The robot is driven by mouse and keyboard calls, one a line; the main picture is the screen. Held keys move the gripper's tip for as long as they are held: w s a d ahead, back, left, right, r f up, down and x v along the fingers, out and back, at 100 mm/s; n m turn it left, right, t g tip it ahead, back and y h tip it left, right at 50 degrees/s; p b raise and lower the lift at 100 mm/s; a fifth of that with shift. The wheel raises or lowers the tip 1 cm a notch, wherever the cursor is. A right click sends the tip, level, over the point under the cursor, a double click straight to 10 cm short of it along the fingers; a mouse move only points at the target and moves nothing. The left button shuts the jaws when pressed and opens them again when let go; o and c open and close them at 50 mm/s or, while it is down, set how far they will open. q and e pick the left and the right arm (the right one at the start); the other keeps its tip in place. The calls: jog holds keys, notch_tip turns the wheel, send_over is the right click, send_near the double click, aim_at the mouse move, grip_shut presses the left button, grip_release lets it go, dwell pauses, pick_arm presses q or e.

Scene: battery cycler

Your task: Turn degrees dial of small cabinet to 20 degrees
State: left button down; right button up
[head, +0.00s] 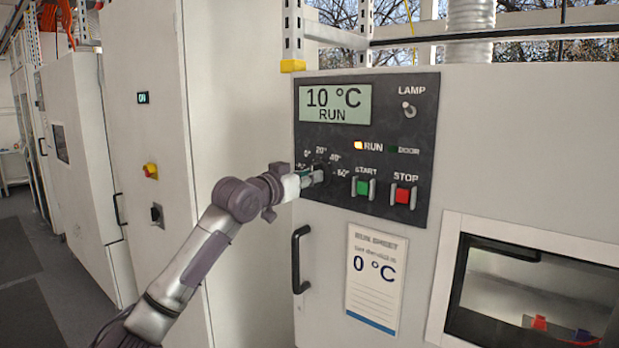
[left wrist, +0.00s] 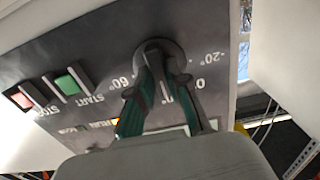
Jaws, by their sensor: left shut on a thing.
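The small cabinet's black control panel (head: 425,130) carries the degrees dial (head: 325,169), ringed by marks including 0°, 20°, 40° and 60°. My left gripper (head: 316,178) reaches in from the left and is shut on the dial. In the left wrist view its two green-padded fingers sit on either side of the dark dial (left wrist: 163,46). The fingers partly hide the dial, and its exact pointer position is hard to tell. The display (head: 335,104) reads 10 °C and RUN. My right gripper is not in view.
A green START button (head: 363,188) and a red STOP button (head: 403,195) sit right of the dial. A lamp switch (head: 408,109) is above. Below are a black door handle (head: 300,259) and a run sheet (head: 376,280) reading 0 °C. The orange RUN light (head: 358,146) is lit.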

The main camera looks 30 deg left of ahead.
pick_arm(q)
jog(key=c, duration=1.1)
grip_release()
jog(key=s, duration=0.8)
jog(key=s+a, duration=0.1)
jog(key=s, duration=0.3)
jog(key=shift+w+f, duration=0.1)
